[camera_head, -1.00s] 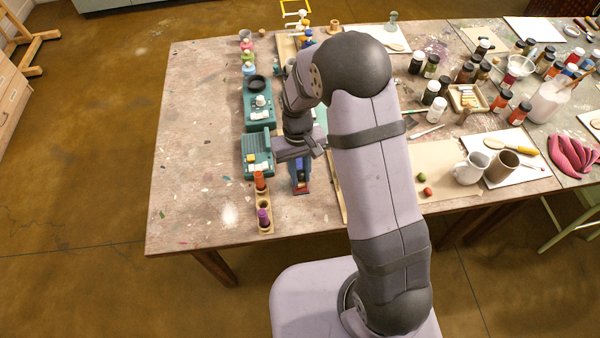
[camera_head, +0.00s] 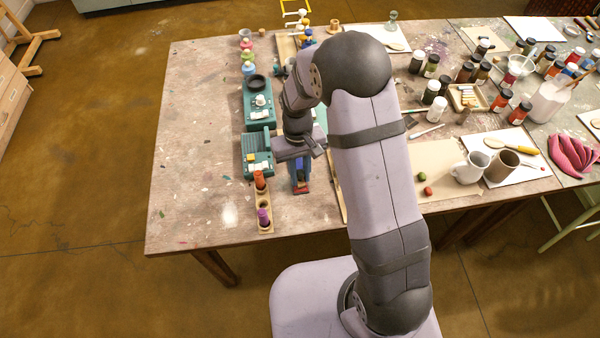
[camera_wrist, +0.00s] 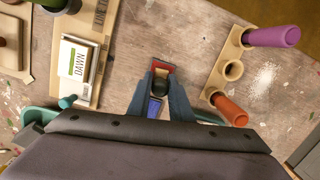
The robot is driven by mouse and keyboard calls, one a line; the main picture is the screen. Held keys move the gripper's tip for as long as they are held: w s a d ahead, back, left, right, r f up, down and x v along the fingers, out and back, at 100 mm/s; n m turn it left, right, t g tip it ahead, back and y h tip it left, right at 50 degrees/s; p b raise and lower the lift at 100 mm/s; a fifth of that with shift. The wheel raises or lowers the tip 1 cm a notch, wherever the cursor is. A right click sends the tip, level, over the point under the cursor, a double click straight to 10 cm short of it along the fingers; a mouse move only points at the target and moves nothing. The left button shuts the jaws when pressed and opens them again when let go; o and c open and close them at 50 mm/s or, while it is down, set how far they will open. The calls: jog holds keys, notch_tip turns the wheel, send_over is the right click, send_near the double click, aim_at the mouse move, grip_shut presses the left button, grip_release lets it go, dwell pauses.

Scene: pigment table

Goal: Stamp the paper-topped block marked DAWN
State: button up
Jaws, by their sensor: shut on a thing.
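The block marked DAWN (camera_wrist: 80,62) has a white paper top with a green patch. It stands on a light wooden board at the upper left of the wrist view. My gripper (camera_wrist: 158,90) is to its right, with its fingers shut on what looks like a stamp (camera_wrist: 160,86), dark in the middle. Red and blue parts show at the fingertips, and the fingers hide much of it. In the head view my gripper (camera_head: 301,178) is over the front part of the table, right of the teal boxes. The DAWN block cannot be made out there.
A wooden rack (camera_wrist: 222,85) holds an orange-handled piece (camera_wrist: 230,110) and a purple-handled piece (camera_wrist: 272,37), with an empty hole between them. Teal boxes (camera_head: 259,140) stand left of my gripper. Jars and mugs stand at right. The table's left side is clear.

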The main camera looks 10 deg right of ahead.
jog(key=shift+s+f, duration=0.1)
jog(key=shift+f, duration=0.4)
dwell(1.6)
jog(key=shift+r+p, duration=3)
jog(key=shift+r, duration=0.55)
jog(key=w+d+r+p, duration=0.1)
jog(key=d+r+p, duration=0.1)
jog(key=d, duration=1.3)
jog(key=shift+w+r, duration=0.15)
jog(key=shift+w, duration=0.15)
jog(key=shift+f+b, duration=2.6)
jog(key=shift+f, duration=0.45)
